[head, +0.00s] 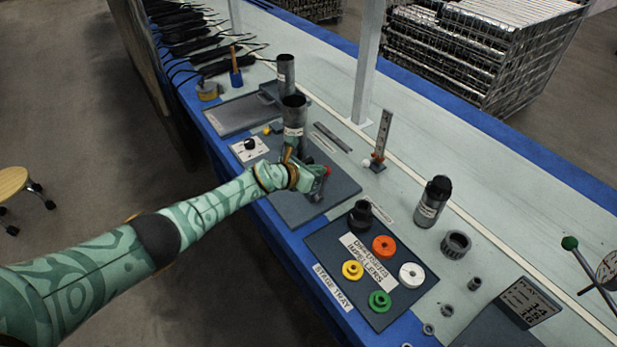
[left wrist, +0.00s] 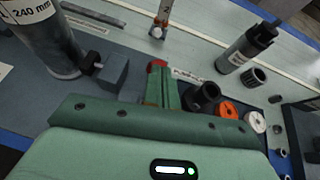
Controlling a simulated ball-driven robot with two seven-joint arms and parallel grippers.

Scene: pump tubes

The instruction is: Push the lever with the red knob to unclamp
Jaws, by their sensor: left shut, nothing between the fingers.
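The red knob (head: 327,171) of the lever shows just past the tip of my left gripper (head: 317,183), over the dark base plate (head: 345,190). My left gripper is shut and empty. In the left wrist view the red knob (left wrist: 157,65) is at the end of the green fingers (left wrist: 166,92); I cannot tell whether they touch. The lever's shaft is mostly hidden by the fingers. A grey upright tube (head: 293,120) with a white label stands beside the gripper; in the wrist view its label reads 240 mm (left wrist: 32,10). My right gripper is not in view.
The stage tray (head: 320,238) with coloured impellers lies right of the gripper, and a black ring part (head: 361,214) stands at its far edge. An upright ruler (head: 381,140) and a dark canister (head: 433,202) stand farther back. A white post (head: 368,60) rises behind.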

